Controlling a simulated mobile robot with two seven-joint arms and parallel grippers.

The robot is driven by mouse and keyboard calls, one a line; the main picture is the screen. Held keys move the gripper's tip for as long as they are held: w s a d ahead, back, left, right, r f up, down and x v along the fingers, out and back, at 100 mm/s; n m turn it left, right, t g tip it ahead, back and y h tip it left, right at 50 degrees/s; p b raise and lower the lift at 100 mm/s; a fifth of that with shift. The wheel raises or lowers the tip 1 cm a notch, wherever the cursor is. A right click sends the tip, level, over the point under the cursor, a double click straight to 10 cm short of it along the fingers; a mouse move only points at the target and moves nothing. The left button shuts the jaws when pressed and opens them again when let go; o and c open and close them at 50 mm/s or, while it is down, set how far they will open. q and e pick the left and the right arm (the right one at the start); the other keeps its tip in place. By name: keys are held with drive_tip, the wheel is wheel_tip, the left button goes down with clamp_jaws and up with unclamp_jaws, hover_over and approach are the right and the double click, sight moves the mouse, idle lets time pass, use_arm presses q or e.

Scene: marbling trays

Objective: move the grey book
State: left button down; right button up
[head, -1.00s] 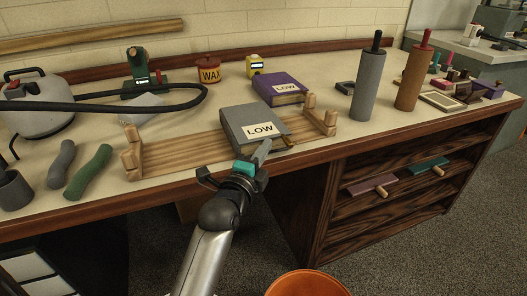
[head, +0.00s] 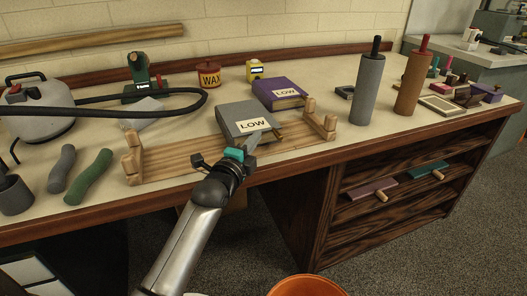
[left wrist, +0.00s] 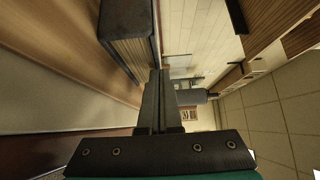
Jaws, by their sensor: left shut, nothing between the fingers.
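The grey book (head: 238,112) with a white "LOW" label lies flat on the long wooden rack (head: 185,160), whose upright wooden ends stand at left and right. My left gripper (head: 256,136) is at the book's near right side, its fingers shut and empty, overlapping the book's near edge in the head view. In the left wrist view, the shut fingers (left wrist: 160,75) point up beside the book's dark cover and page edges (left wrist: 128,45). I cannot tell whether they touch it. My right gripper is not in view.
A purple book (head: 278,93), also labelled "LOW", lies behind to the right. Grey and brown rollers (head: 369,90) stand farther right. A grey tank (head: 42,110) with a black hose and two rods (head: 90,178) are at left. An orange bucket (head: 305,287) is below.

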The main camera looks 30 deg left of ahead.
sight(236, 115)
use_arm(q)
drive_tip(key=w+a, duration=0.1)
drive_tip(key=a, duration=0.1)
drive_tip(key=w+a, duration=0.2)
drive_tip(key=w+a+b, duration=0.1)
drive_tip(key=w+a, duration=0.1)
drive_tip(key=a, duration=0.1)
drive_tip(key=w+a+b, duration=0.2)
drive_tip(key=w+a, duration=0.1)
drive_tip(key=shift+w+a, duration=0.35)
drive_tip(key=shift+a, duration=0.2)
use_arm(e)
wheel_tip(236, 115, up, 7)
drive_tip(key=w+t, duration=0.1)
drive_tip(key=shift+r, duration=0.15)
use_arm(q)
drive_tip(key=shift+d, duration=0.1)
